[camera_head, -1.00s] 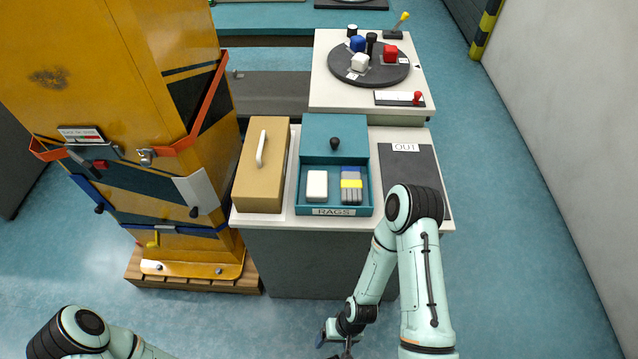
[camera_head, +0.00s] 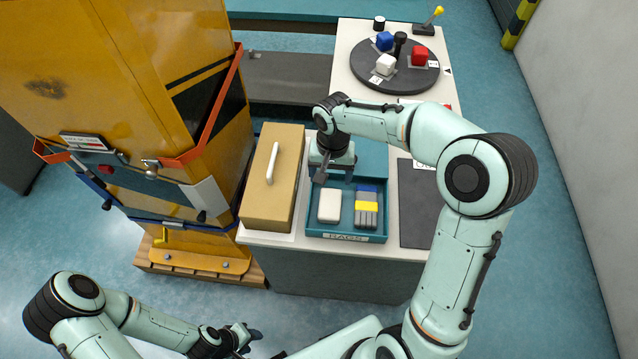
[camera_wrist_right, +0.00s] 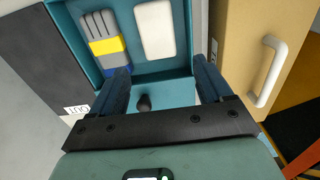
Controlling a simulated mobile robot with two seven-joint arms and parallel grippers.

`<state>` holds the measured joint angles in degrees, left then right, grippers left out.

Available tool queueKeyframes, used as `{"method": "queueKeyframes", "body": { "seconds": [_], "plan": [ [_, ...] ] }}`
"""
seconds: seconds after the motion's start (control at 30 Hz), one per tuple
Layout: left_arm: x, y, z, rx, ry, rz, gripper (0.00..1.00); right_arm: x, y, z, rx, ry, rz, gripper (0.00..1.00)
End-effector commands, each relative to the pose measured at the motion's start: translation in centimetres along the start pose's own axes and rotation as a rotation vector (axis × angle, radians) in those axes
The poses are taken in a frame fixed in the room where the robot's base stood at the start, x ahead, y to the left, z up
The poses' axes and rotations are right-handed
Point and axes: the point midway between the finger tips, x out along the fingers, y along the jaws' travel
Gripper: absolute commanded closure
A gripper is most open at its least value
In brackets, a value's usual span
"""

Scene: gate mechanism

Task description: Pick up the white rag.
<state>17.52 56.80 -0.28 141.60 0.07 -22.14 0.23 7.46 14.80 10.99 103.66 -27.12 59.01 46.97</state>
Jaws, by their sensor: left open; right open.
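The white rag (camera_head: 329,205) is a pale folded block in the left part of the teal box (camera_head: 347,237) labelled RAGS. It shows in full in the right wrist view (camera_wrist_right: 157,30). My right gripper (camera_head: 333,176) is open and empty, above the box's teal lid section, just behind the rag. In the right wrist view my right gripper (camera_wrist_right: 163,76) has its fingers spread on either side of the lid's black knob (camera_wrist_right: 143,102), with the rag beyond the tips. My left gripper (camera_head: 247,338) is open and empty low in front of the counter.
Grey, yellow and blue rags (camera_head: 366,206) lie right of the white one. A tan box with a white handle (camera_head: 272,180) stands close on the left. A dark OUT mat (camera_head: 418,205) lies bare on the right. A turntable with cubes (camera_head: 395,72) is behind.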

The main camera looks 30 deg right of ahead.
Motion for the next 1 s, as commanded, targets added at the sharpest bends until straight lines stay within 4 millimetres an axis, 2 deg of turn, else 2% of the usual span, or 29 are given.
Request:
{"method": "queueKeyframes", "body": {
  "seconds": [0.13,0.4,0.67,1.0],
  "plan": [
    [0.3,-0.3,0.4,-0.004,-0.007,-0.003,0.57,1.4,0.2,0.2,0.002,-0.005,0.006,0.21],
    [0.6,-0.5,0.6,-0.004,-0.010,-0.003,0.57,6.6,0.1,0.2,0.000,-0.006,0.005,0.21],
    [0.6,-0.5,0.6,-0.004,-0.009,-0.003,0.57,8.6,0.1,0.2,0.001,-0.003,0.003,0.21],
    [0.2,-0.2,0.3,-0.002,-0.004,-0.002,0.57,13.1,0.0,0.3,0.000,-0.003,0.003,0.21]
  ]
}}
